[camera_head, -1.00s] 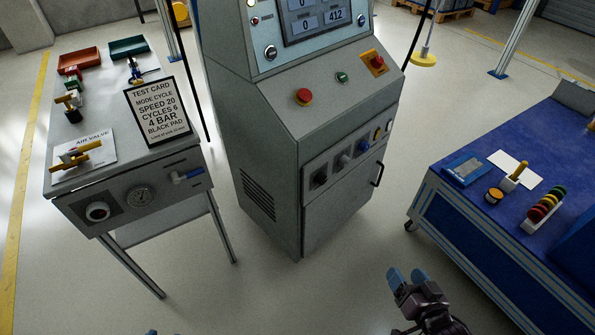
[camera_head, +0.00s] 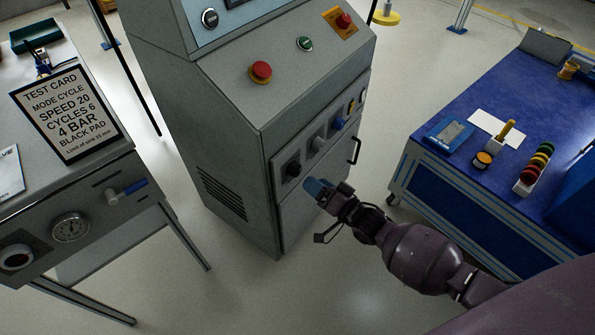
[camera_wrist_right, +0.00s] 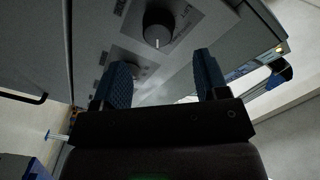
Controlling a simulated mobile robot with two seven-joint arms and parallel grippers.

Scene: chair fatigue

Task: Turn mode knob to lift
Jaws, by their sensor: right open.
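The grey machine cabinet has a row of controls on its lower front panel: a black knob (camera_head: 292,168), a grey knob (camera_head: 318,144), a blue one (camera_head: 338,123) and smaller ones farther right. My right gripper (camera_head: 318,188) is open, with blue fingertips just in front of and below the black knob. In the right wrist view, a round dark knob (camera_wrist_right: 157,28) lies beyond the open, empty fingers (camera_wrist_right: 163,78), apart from them. My left gripper is out of view.
A red stop button (camera_head: 261,71) and a green button (camera_head: 304,43) sit on the slope above. A blue workbench (camera_head: 470,95) is at right. Floor between is clear.

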